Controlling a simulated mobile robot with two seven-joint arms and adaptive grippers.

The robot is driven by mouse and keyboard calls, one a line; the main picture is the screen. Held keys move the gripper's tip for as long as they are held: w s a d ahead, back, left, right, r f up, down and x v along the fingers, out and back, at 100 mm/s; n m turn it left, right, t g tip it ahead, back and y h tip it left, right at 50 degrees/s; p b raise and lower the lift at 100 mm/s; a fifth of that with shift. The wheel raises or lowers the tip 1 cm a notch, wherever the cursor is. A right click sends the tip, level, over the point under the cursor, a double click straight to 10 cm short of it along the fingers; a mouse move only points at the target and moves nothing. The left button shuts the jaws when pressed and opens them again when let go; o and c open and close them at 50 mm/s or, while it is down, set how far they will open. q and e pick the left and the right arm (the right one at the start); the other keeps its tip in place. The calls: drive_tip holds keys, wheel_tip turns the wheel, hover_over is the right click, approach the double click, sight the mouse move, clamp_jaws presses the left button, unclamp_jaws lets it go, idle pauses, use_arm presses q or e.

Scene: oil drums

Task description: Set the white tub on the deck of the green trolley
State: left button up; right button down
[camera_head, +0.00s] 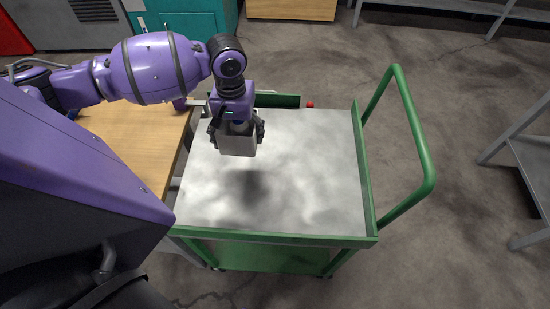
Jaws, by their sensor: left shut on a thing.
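The white tub (238,144) hangs in my left gripper (236,130), whose fingers are shut on its upper sides. The tub is above the grey deck of the green trolley (310,185), over its left part towards the back. A dark shadow on the deck below and in front of the tub suggests a gap between them. The tub looks about upright; its top is partly hidden by the gripper. The deck is otherwise bare. My right gripper does not show.
A wooden table (135,140) stands close along the trolley's left side. The trolley's green push handle (425,150) rises at the right. A small red object (310,105) shows at the deck's back edge. A grey metal shelf (530,155) stands far right, with open floor between.

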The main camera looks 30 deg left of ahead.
use_arm(q)
drive_tip(key=shift+w+a, duration=0.3)
drive_tip(key=shift+w, duration=0.1)
drive_tip(key=w+d+f+b, duration=0.1)
drive_tip(key=w+d+f, duration=0.35)
drive_tip(key=w, duration=0.25)
drive_tip(key=b, duration=0.1)
hover_over(282, 147)
drive_tip(key=s, duration=0.1)
drive_tip(key=f, duration=0.3)
drive_tip(key=shift+s+a+f, duration=0.15)
drive_tip(key=shift+a+f, duration=0.05)
drive_tip(key=shift+a, duration=0.15)
drive_tip(key=shift+w+d+f, duration=0.25)
drive_tip(key=shift+w+f, duration=0.3)
drive_tip(key=shift+f, duration=0.05)
wheel_tip(282, 147, down, 3)
drive_tip(key=shift+w+d+f+b, duration=0.15)
drive_tip(key=shift+f+b, duration=0.05)
drive_tip(key=shift+b, duration=0.2)
drive_tip(key=shift+f, duration=0.15)
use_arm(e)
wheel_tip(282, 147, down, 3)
